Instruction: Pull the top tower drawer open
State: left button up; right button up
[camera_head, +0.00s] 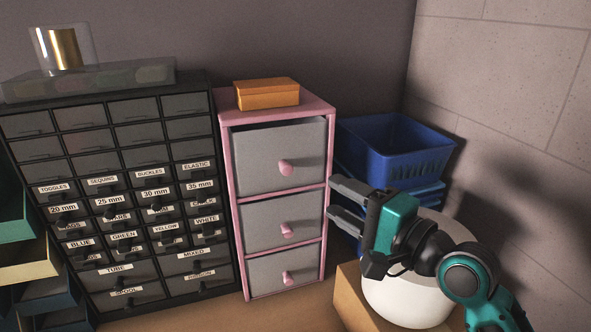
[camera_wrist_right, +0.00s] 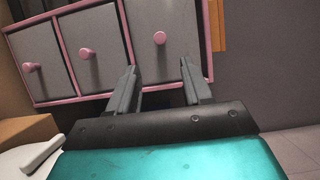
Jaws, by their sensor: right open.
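The pink-framed tower (camera_head: 332,205) stands in the middle of the head view, with three grey drawers, one above another. Its top drawer (camera_head: 262,160) has a round pink knob (camera_head: 286,168) and appears slightly out of line with the frame. The middle drawer (camera_head: 262,224) and bottom drawer (camera_head: 262,275) have similar knobs. My right gripper (camera_head: 332,199) is open and empty, to the right of the tower's front. In the right wrist view its fingers (camera_wrist_right: 158,92) point toward the tower, and the top drawer's knob (camera_wrist_right: 160,38) shows beyond them, apart from both. My left gripper is not in view.
An orange box (camera_head: 267,94) lies on top of the tower. A black cabinet of small labelled drawers (camera_head: 110,180) stands on the left. Blue baskets (camera_head: 395,150) are stacked behind my right gripper. A white round container (camera_head: 405,300) and a cardboard box (camera_head: 352,295) stand below my right arm.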

aim_at(290, 171)
jog(key=x, duration=1.1)
grip_shut()
dwell(0.4)
